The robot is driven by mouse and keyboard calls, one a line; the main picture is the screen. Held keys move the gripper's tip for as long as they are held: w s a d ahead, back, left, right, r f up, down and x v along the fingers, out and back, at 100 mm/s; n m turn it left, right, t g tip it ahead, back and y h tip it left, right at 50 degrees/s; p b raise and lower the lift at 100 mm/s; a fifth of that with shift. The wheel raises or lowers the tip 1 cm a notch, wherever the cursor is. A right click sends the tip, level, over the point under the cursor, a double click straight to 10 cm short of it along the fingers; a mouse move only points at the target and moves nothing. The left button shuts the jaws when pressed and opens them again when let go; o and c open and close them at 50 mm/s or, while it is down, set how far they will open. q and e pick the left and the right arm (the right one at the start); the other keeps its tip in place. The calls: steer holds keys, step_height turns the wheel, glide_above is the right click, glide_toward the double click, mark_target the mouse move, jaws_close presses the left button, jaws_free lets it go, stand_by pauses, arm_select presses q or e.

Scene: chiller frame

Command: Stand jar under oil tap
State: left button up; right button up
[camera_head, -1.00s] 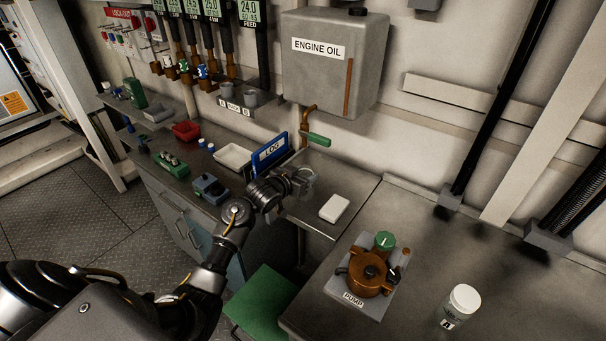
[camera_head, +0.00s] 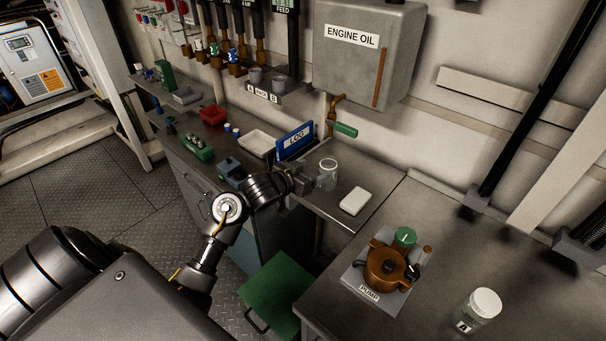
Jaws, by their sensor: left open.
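A clear glass jar (camera_head: 328,174) stands upright on the steel counter, below the oil tap (camera_head: 337,117). The tap is a copper pipe with a green handle (camera_head: 346,130) under the grey engine oil tank (camera_head: 362,60). Whether the jar is exactly below the spout I cannot tell. My left gripper (camera_head: 314,182) is open at the jar's near left side. Its fingertips are small and partly hard to make out, so I cannot tell if they touch the glass. My right gripper is out of view.
A blue log binder (camera_head: 295,140) stands just behind and left of the gripper. A white block (camera_head: 355,201) lies right of the jar. The pump (camera_head: 385,267) and a white-lidded jar marked A (camera_head: 478,311) are on the nearer bench. A green stool (camera_head: 268,296) is below.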

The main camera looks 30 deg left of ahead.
arm_select(q)
steer(key=v, duration=0.3)
steer(key=shift+s+r, duration=0.1)
steer(key=shift+s, duration=0.2)
